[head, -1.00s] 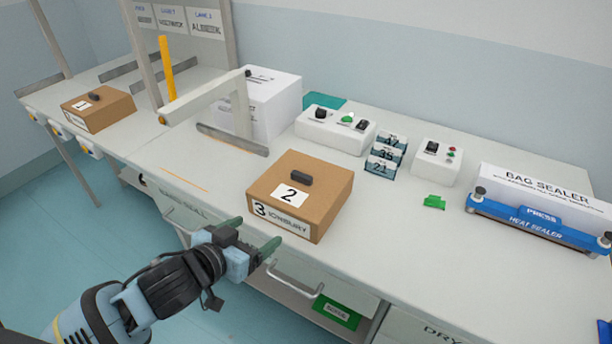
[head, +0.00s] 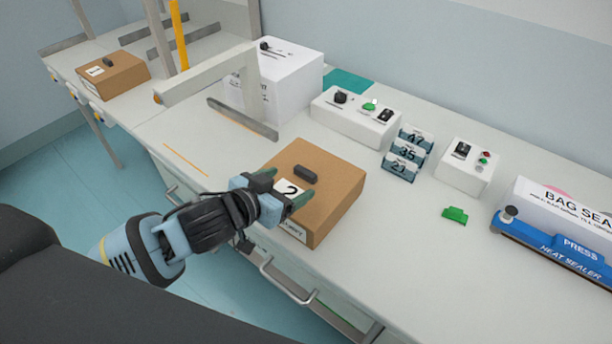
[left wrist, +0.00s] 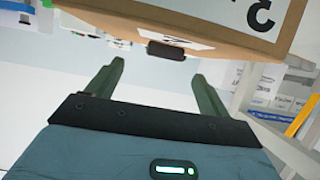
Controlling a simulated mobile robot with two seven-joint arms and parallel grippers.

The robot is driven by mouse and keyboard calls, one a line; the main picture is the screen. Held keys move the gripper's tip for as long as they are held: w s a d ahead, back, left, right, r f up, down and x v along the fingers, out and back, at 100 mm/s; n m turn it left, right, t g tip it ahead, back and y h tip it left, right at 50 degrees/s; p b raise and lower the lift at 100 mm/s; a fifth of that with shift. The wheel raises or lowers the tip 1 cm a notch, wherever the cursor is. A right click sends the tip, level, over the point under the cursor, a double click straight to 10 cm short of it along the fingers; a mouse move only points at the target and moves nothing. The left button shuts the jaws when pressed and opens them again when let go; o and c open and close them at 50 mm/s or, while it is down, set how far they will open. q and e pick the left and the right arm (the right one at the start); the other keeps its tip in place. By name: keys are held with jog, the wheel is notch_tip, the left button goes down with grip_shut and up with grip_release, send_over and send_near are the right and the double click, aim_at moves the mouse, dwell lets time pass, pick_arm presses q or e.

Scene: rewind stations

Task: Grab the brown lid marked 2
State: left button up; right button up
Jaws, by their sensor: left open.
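The brown lid marked 2 (head: 337,180) is the top of a brown box on the bench, with a dark handle (head: 306,174) in its middle. The white label with the 2 is partly covered by my left gripper (head: 287,186). That gripper is open and empty at the lid's near left edge, its green fingers pointing towards the handle. In the left wrist view the handle (left wrist: 166,52) shows beyond and between the open fingertips (left wrist: 158,72), apart from them. The box's front label is mostly hidden. My right gripper is not in view.
A grey post frame (head: 205,76) and white box (head: 285,85) stand behind the lid. Control boxes (head: 353,117), number cards (head: 405,155), a green piece (head: 455,214) and a heat sealer (head: 555,243) lie right. Another brown box (head: 115,75) is far left.

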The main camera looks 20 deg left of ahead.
aim_at(306, 170)
pick_arm(q)
jog(key=shift+w+d+f, duration=0.2)
jog(key=shift+w, duration=0.5)
jog(key=shift+w+f, duration=0.1)
jog(key=shift+w, duration=0.15)
jog(key=shift+a+x, duration=0.2)
jog(key=shift+x, duration=2.05)
jog(key=shift+w, duration=0.15)
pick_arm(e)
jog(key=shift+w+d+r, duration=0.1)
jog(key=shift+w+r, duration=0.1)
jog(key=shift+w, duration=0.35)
pick_arm(q)
jog(key=c, duration=1.1)
